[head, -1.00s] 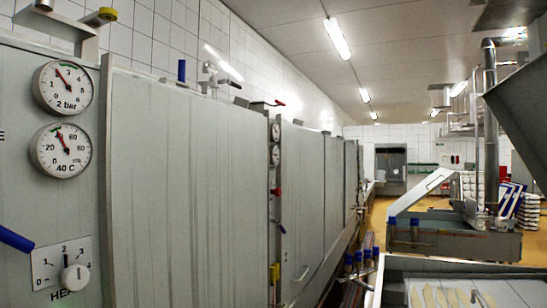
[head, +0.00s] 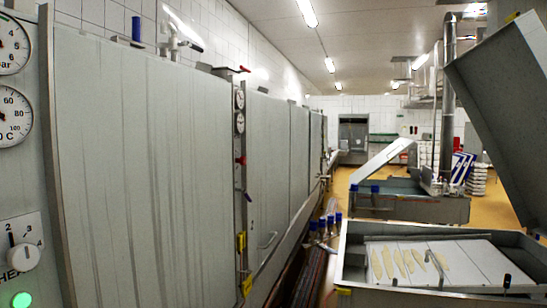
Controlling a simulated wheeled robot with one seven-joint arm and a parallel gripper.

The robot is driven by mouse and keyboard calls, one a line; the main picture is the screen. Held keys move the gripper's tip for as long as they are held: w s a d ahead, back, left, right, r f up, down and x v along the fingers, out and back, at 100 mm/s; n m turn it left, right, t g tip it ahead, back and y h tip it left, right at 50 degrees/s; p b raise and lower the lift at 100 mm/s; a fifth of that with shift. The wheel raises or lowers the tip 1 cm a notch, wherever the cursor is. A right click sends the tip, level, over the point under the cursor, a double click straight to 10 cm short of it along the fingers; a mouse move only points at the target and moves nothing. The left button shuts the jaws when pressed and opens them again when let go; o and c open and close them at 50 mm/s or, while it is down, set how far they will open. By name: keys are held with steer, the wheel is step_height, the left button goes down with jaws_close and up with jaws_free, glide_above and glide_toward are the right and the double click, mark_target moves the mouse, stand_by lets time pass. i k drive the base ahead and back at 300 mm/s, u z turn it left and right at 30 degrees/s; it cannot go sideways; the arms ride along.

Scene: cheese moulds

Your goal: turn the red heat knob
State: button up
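My gripper is not in view.
Two round gauges are cut off at the left edge; the lower one (head: 12,115) reads in °C. Tall grey panels (head: 150,170) line the left wall. An open metal vat (head: 350,250) with a raised lid (head: 500,110) stands at right. Yellow floor shows farther back.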

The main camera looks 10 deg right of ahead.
mark_target(243, 160)
steer(key=z, duration=0.8)
steer(key=i, duration=2.9)
steer(key=u, duration=3.5)
